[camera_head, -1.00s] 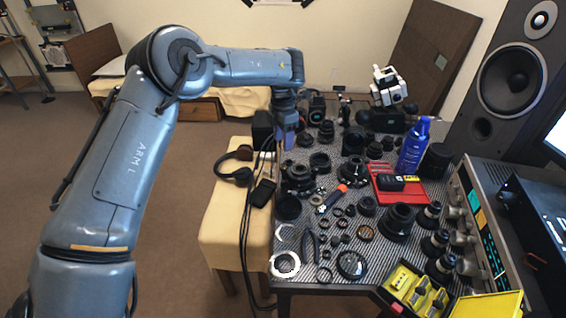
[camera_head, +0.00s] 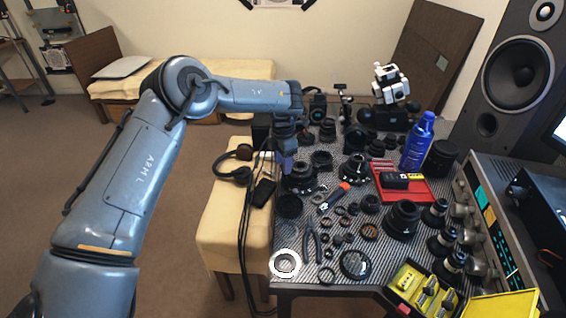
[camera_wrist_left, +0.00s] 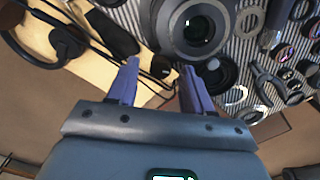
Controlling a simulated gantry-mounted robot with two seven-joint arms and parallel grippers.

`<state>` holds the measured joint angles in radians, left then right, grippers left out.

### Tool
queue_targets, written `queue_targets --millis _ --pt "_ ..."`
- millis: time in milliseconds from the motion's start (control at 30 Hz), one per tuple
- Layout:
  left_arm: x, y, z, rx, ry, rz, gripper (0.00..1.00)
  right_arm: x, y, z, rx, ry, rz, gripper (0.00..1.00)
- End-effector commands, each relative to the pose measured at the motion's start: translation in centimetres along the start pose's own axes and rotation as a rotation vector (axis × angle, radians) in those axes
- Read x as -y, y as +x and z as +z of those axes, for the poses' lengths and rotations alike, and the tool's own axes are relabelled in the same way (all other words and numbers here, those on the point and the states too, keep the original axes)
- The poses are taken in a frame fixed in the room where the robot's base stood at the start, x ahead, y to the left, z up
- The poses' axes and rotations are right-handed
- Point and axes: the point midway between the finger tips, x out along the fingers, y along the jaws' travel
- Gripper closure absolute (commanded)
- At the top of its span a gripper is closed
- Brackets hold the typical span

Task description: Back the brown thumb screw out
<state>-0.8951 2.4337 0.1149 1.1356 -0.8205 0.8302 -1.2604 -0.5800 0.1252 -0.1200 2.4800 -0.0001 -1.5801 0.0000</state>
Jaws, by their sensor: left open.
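My left gripper (camera_head: 286,163) hangs over the left edge of the table, beside and above a black lens body (camera_head: 299,178). In the left wrist view its two purple fingers (camera_wrist_left: 160,70) are spread apart with nothing between them. The black lens body (camera_wrist_left: 196,27) with a round glass opening shows just beyond the fingertips there, and I see no clear contact. I cannot pick out a brown thumb screw; it is hidden or too small to tell. My right gripper is not in view.
Several lenses, rings and tools crowd the striped table. A red tray (camera_head: 408,193), a blue bottle (camera_head: 417,143) and a yellow case (camera_head: 421,291) stand to the right. Headphones (camera_head: 236,170) lie on the cream bench (camera_head: 225,230), with cables hanging down.

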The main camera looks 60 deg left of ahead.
Motion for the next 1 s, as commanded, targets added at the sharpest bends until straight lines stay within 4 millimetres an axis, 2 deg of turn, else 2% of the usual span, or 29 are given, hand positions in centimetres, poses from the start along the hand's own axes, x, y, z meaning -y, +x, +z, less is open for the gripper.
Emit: queue_targets --millis 167,200,500,733,1000 --pt "0.0 0.0 0.0 0.000 0.000 0.000 0.50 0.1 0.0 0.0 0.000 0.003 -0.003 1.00" --pt "0.0 0.0 0.0 0.000 0.000 0.000 0.53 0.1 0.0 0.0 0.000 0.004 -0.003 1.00" --pt "0.0 0.0 0.0 0.000 0.000 0.000 0.99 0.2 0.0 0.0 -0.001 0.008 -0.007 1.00" --pt "0.0 -0.2 0.0 -0.001 -0.041 0.001 1.00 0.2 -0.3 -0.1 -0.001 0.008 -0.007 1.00" --pt "0.1 -0.1 0.0 0.000 -0.297 0.001 1.00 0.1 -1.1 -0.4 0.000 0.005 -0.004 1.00"
